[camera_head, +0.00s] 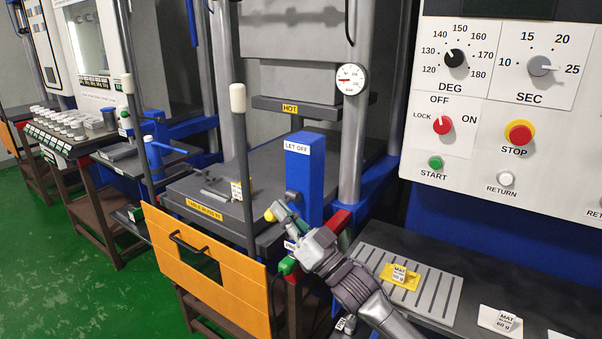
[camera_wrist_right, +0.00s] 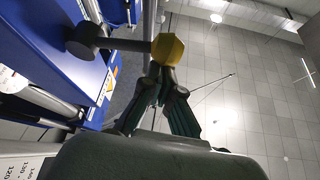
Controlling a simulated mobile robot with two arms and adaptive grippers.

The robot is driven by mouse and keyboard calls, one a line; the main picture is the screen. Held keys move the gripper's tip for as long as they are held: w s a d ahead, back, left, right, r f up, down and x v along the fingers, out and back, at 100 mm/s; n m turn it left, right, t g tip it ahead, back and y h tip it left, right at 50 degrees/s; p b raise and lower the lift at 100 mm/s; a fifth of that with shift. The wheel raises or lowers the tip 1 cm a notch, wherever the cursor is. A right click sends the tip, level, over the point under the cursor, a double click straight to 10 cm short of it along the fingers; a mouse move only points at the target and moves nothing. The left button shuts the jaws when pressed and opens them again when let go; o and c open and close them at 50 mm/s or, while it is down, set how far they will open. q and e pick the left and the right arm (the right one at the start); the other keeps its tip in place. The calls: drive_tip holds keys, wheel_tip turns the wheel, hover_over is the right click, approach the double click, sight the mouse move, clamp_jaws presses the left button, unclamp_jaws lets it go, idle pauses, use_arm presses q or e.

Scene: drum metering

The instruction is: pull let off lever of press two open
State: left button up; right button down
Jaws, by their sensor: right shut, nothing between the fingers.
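The blue let-off post (camera_head: 304,185) stands at the right front of the press and carries a LET OFF label. The let-off lever's yellow knob (camera_head: 270,215) shows at the left of my right gripper (camera_head: 280,211). In the right wrist view the yellow knob (camera_wrist_right: 167,49) sits at the end of a dark lever rod (camera_wrist_right: 122,44), which runs left to a round hub on the blue post. My right gripper's fingertips (camera_wrist_right: 162,75) are together, right at the knob, but not around it. Whether they touch it is unclear. My left gripper is not in view.
A tall lever with a white grip (camera_head: 238,98) rises left of the post. An orange panel (camera_head: 205,265) hangs in front of the press. A green handle (camera_head: 288,265) lies below my right gripper. A slotted tray (camera_head: 440,295) and control panel (camera_head: 500,150) are to the right.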

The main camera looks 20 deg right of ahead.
drive_tip(key=shift+f, duration=0.2)
idle(0.4)
drive_tip(key=v, duration=1.2)
drive_tip(key=shift+r, duration=0.15)
